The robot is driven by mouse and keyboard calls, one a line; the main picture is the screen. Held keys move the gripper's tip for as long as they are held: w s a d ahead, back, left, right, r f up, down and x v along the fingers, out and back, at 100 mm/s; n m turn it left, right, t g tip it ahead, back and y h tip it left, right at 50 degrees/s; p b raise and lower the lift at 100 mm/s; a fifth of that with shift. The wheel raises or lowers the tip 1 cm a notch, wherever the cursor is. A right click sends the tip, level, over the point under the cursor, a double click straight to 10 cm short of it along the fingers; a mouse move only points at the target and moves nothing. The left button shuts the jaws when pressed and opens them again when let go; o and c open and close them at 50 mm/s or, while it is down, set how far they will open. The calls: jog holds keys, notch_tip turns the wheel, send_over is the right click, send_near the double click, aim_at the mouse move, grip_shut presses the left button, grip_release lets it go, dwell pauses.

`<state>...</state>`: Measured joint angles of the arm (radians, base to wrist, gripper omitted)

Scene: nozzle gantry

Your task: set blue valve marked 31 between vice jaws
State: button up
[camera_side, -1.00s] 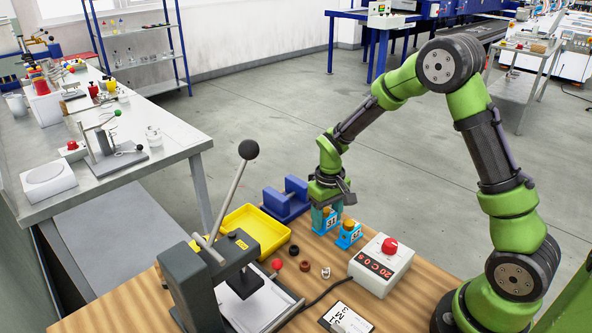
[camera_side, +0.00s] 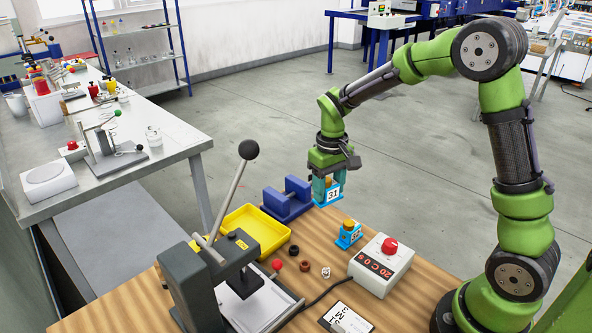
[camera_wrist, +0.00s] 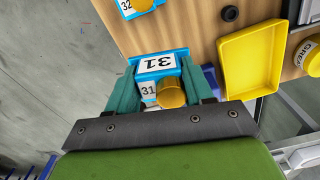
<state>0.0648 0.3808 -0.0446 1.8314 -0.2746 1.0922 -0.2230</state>
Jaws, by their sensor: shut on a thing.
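The blue valve marked 31 (camera_side: 333,191) is held between the teal fingers of my gripper (camera_side: 326,184), raised above the far edge of the wooden bench. In the wrist view the valve (camera_wrist: 155,64) shows its white 31 labels and a yellow-orange knob, with my gripper's fingers (camera_wrist: 160,95) on both sides of it. The blue vice (camera_side: 287,200) stands on the bench to the left of my gripper. Nothing shows between its jaws. In the wrist view it is mostly hidden behind a finger.
Another blue valve (camera_side: 348,234), marked 32 in the wrist view (camera_wrist: 137,7), stands on the bench. A yellow tray (camera_side: 258,230) lies in front of the vice. A grey control box (camera_side: 382,264) with a red knob is at right, and a lever press (camera_side: 192,283) is at front left.

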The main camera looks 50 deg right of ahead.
jog(key=shift+w+a, duration=0.1)
jog(key=shift+w, duration=0.3)
jog(key=w+a+r+m, duration=0.2)
jog(key=w+r+m, duration=0.2)
jog(key=w+m, duration=0.95)
jog(key=shift+s+d+f+m, duration=0.1)
jog(key=shift+s+f+m, duration=0.3)
jog(key=shift+f, duration=0.25)
jog(key=shift+s+a+f+m, duration=0.1)
jog(key=shift+s+f+m, duration=0.25)
jog(key=shift+f, duration=0.35)
jog(key=shift+s+d+f+m, duration=0.1)
jog(key=shift+s+f+m, duration=0.25)
jog(key=shift+f, duration=0.3)
jog(key=shift+f, duration=3.3)
jog(key=o, duration=1.1)
